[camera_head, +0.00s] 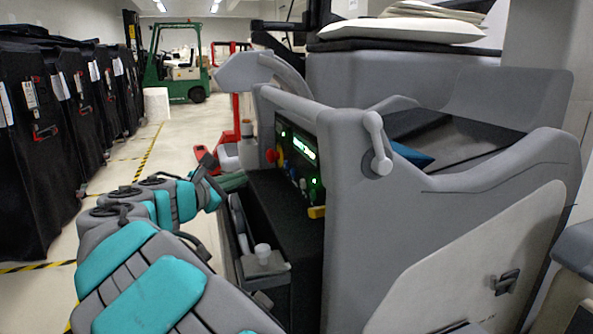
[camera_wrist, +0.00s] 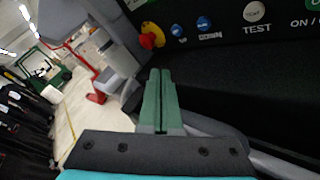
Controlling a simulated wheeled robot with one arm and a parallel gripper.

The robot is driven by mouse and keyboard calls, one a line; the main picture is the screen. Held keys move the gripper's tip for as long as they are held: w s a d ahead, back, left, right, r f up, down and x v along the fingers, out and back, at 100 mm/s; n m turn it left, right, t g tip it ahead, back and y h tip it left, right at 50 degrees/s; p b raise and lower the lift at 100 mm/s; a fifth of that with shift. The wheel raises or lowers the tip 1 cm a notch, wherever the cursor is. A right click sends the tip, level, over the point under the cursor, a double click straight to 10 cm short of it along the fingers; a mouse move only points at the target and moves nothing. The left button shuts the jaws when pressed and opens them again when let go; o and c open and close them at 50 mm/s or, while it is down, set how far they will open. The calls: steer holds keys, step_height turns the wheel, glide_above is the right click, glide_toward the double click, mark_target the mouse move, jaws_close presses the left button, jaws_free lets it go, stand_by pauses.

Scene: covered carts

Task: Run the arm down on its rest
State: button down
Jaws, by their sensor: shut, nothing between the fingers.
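My arm, teal and grey, reaches from the bottom left of the head view toward a grey machine (camera_head: 345,190) with a control panel (camera_head: 300,160). My gripper (camera_head: 236,181) is at its far end, beside the dark front under the panel. In the wrist view my gripper (camera_wrist: 159,74) shows its two green fingers pressed together with nothing between them. The tips are just below the panel's red and yellow knob (camera_wrist: 152,36). I cannot tell whether they touch the machine. I cannot make out an arm rest in either view.
Black covered carts (camera_head: 30,150) line the left side. A green forklift (camera_head: 177,65) and a red pallet truck (camera_head: 203,158) stand farther back. An open bin (camera_head: 262,265) with small items sits below the panel.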

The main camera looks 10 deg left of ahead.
mark_target(293, 173)
steer(key=shift+d, duration=0.1)
steer(key=shift+w+d+b, duration=0.3)
steer(key=shift+d+b, duration=0.15)
steer(key=w+d, duration=0.1)
steer(key=w+d+b, duration=0.1)
steer(key=d, duration=0.1)
steer(key=w+d+b, duration=0.1)
steer(key=d, duration=0.1)
steer(key=shift+w+d, duration=0.1)
steer(key=shift+d, duration=0.1)
steer(key=shift+w+d, duration=0.35)
steer(key=shift+d, duration=0.15)
steer(key=shift+d, duration=0.1)
stand_by(1.4)
steer(key=shift+w+d+p, duration=0.25)
steer(key=shift+d+p, duration=0.05)
